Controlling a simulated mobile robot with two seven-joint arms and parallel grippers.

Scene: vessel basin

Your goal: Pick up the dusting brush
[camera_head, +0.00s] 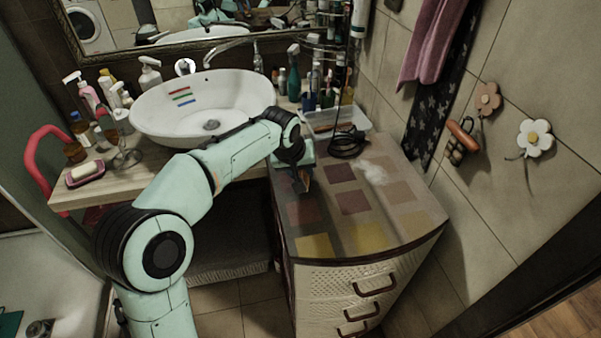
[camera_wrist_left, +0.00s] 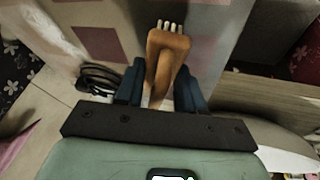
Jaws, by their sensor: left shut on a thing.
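The dusting brush (camera_wrist_left: 167,48) has an orange-brown wooden body and pale bristle tufts at its far end. In the left wrist view it sits between the two dark blue fingers of my left gripper (camera_wrist_left: 160,92), which is shut on it. In the head view my left gripper (camera_head: 302,176) is over the back left part of the drawer cabinet's patterned top (camera_head: 345,240), and only a small brown piece of the brush (camera_head: 305,179) shows beneath it. I cannot tell whether the brush touches the top. My right gripper is not in view.
A coiled black cable (camera_head: 347,143) and a whitish patch (camera_head: 374,173) are on the cabinet top. A clear tray (camera_head: 338,121) stands behind. The white basin (camera_head: 200,105) is left, with bottles around it. The cabinet top's front is clear.

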